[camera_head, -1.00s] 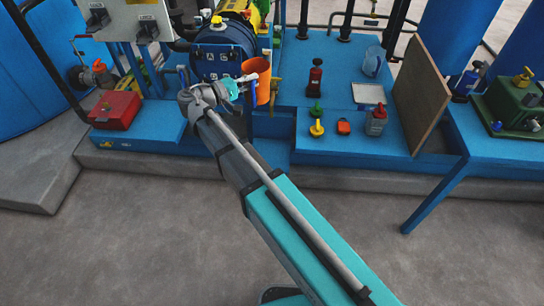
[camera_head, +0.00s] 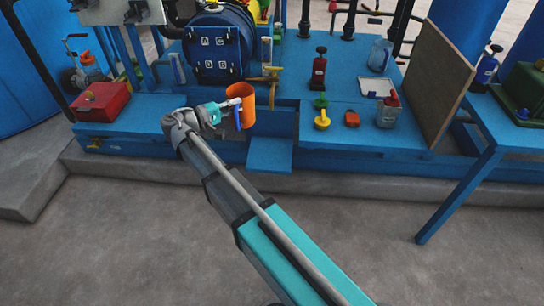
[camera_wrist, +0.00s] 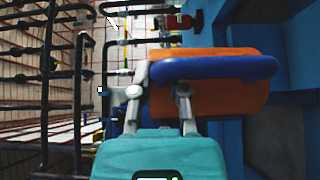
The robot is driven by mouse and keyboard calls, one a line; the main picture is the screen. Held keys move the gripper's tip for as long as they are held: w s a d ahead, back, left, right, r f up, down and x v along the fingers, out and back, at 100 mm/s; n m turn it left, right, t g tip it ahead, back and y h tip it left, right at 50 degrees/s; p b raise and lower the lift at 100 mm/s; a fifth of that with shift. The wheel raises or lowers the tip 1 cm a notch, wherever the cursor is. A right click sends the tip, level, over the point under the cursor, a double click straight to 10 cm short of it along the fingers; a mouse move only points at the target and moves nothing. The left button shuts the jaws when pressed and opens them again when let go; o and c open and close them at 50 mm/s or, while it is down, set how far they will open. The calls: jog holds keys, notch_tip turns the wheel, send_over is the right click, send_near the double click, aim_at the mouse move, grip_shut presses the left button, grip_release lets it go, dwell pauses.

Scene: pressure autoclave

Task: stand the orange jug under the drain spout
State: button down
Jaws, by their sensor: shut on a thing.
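The orange jug (camera_head: 241,98) is upright and off the deck in the head view, in front of and below the blue autoclave door (camera_head: 213,45). My gripper (camera_head: 236,104) is shut on its blue handle (camera_wrist: 220,67), at the jug's left side in the head view. In the wrist view the jug (camera_wrist: 210,101) lies sideways across the picture, and my gripper (camera_wrist: 160,92) reaches the handle. A brass valve (camera_head: 267,77), apparently the drain fitting, is just right of and above the jug. Its spout opening cannot be made out. A low blue step (camera_head: 270,154) is below and right of the jug.
A red box (camera_head: 98,103) stands left on the deck. The front floor is clear.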

jog(key=a+f+b, duration=0.3)
jog(key=f+b, duration=0.5)
jog(key=f, duration=0.1)
jog(key=a+f+b, duration=0.3)
jog(key=f+b, duration=0.6)
jog(key=shift+s+f, duration=0.2)
jog(key=shift+s, duration=0.05)
jog(key=shift+d, duration=0.15)
jog(key=x, duration=1.8)
jog(key=shift+f, duration=0.1)
jog(key=shift+f+b, duration=1.75)
jog(key=shift+b, duration=0.1)
jog(key=shift+f, duration=0.1)
jog(key=c, duration=0.6)
grip_release()
jog(key=shift+c, duration=0.2)
